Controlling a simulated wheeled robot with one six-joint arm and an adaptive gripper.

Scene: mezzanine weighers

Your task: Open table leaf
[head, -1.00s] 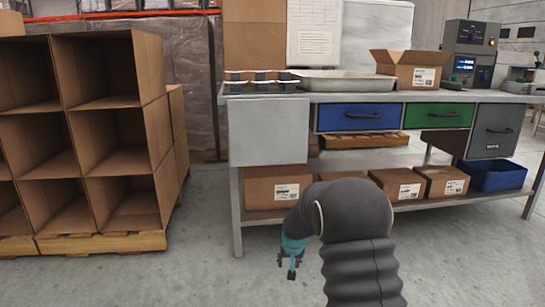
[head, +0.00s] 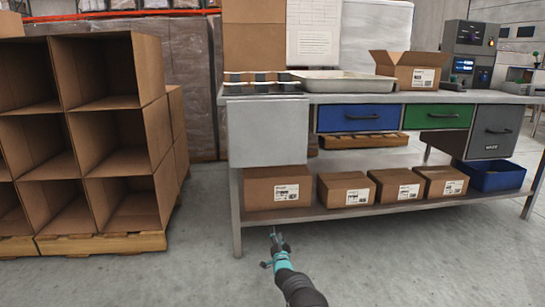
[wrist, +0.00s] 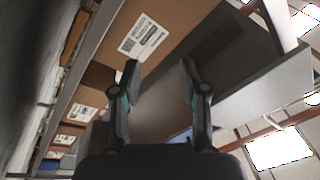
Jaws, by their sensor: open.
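The table leaf (head: 268,132) is a flat grey panel hanging down at the left front of the workbench (head: 420,98). It hangs upright below the bench top's edge. My gripper (head: 276,240) is low in front of the bench's left end, below the leaf and apart from it in the head view. In the wrist view my gripper (wrist: 157,85) has its two fingers spread with nothing between them. A grey panel in the wrist view (wrist: 268,98) lies beyond the fingers to the right; I cannot tell for sure that it is the leaf.
Cartons, including a labelled one (head: 279,187), stand on the lower shelf behind my gripper. A blue drawer (head: 358,118) and a green drawer (head: 438,116) are right of the leaf. Stacked open boxes (head: 110,140) stand left. Floor in front is clear.

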